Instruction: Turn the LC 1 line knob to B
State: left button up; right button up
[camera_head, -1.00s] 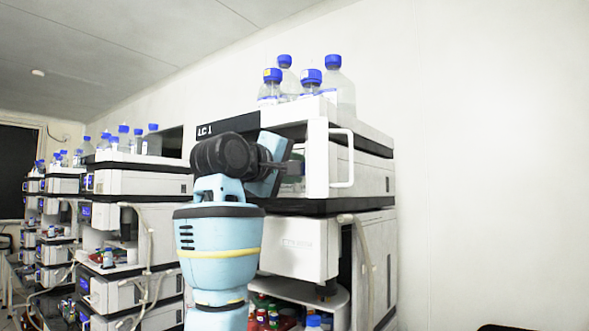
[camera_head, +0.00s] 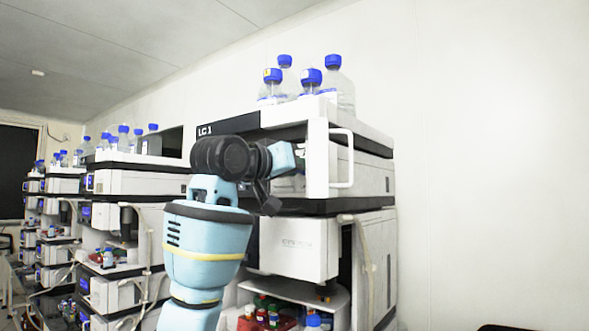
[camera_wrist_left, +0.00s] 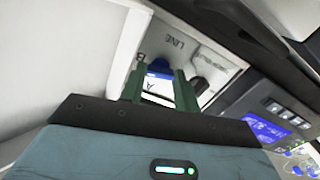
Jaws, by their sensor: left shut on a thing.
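The LC 1 stack (camera_head: 292,243) stands in the middle of the head view, with its "LC 1" label (camera_head: 206,131) on the dark top strip. My left gripper (camera_head: 300,152) reaches into the open bay near the top of this stack. In the left wrist view its two green fingers (camera_wrist_left: 158,88) are shut on a blue knob (camera_wrist_left: 160,67), one on each side. The word LINE is above the knob, the letter B to its upper left and A below it. The way the knob points is not clear. A black knob (camera_wrist_left: 197,84) sits beside the right finger. My right gripper is not in view.
Several blue-capped bottles (camera_head: 340,88) stand on top of the stack. A white frame handle (camera_head: 342,160) is right of the bay. Vials (camera_head: 268,311) sit on a lower shelf. More stacks (camera_head: 125,185) are at the left. A blue-lit display (camera_wrist_left: 265,128) is right of the knobs.

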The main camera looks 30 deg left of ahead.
pick_arm(q)
jog(key=shift+m, duration=1.6)
jog(key=o, duration=1)
jog(key=shift+s+a, duration=0.1)
jog(key=shift+a, duration=0.05)
jog(key=shift+d, duration=0.25)
